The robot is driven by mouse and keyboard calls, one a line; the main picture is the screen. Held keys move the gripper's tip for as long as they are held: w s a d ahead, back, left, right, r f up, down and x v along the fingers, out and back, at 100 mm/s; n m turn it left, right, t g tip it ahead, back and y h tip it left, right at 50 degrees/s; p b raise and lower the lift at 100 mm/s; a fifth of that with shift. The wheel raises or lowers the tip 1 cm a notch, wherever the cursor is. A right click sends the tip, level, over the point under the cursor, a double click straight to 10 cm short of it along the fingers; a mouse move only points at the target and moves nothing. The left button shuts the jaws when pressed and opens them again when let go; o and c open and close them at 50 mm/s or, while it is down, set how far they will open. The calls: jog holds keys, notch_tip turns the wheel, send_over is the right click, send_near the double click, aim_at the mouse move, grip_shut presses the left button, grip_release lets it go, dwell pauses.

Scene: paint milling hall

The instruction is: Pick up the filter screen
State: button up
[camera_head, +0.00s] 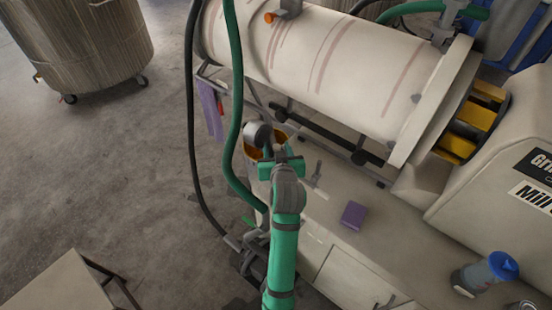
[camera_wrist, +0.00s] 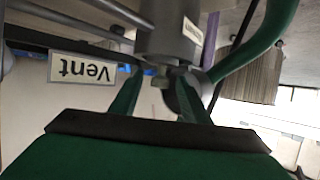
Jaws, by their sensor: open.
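I cannot pick out the filter screen for certain. A grey cylindrical fitting (camera_head: 257,134) stands over an orange-brown bucket (camera_head: 252,153) below the big drum. In the wrist view a grey cylinder (camera_wrist: 172,30) with a small label, too blurred to read, hangs just beyond my fingertips; it may be the same fitting. My gripper (camera_head: 276,155) is at the bucket, beside the fitting. In the wrist view its two green fingers (camera_wrist: 158,88) are apart. A small pale piece shows between or behind their tips; I cannot tell whether they touch it. My gripper hides part of the bucket.
A large pale drum (camera_head: 320,65) lies above the bench. A green hose (camera_head: 236,100) and a black cable hang close left of my gripper. A purple block (camera_head: 354,215) and a blue-capped bottle (camera_head: 487,272) are on the bench. A "Vent" sign (camera_wrist: 82,70) shows in the wrist view.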

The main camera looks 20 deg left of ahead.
jog(key=shift+w+a+f, duration=0.2)
jog(key=shift+w+f, duration=0.05)
jog(key=shift+w, duration=0.2)
grip_shut()
jog(key=shift+r, duration=0.1)
